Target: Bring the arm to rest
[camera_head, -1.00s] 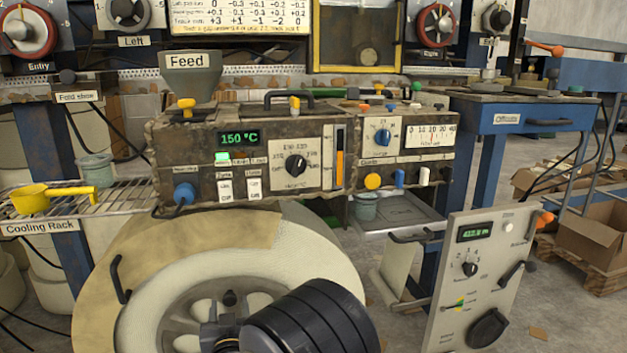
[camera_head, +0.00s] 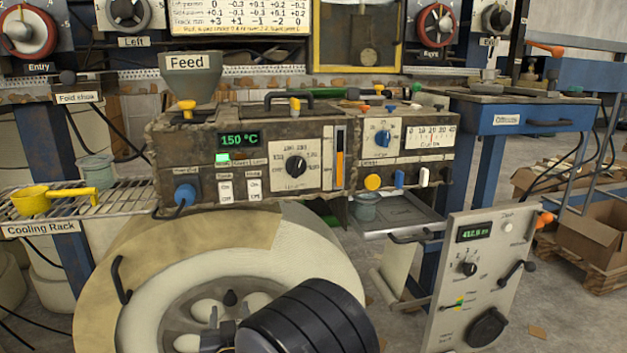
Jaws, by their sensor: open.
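A black ribbed part of my arm (camera_head: 305,322) shows at the bottom centre, in front of the large pale roll. My gripper and its fingertips are not in the picture, so I cannot see what is near them.
The heater box (camera_head: 215,150) reads 150 °C under the Feed funnel (camera_head: 190,75). A yellow scoop (camera_head: 35,199) lies on the cooling rack (camera_head: 120,200) at left. The large roll (camera_head: 330,265) fills the lower middle. A control panel (camera_head: 470,300) stands at right, cardboard boxes (camera_head: 600,235) beyond.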

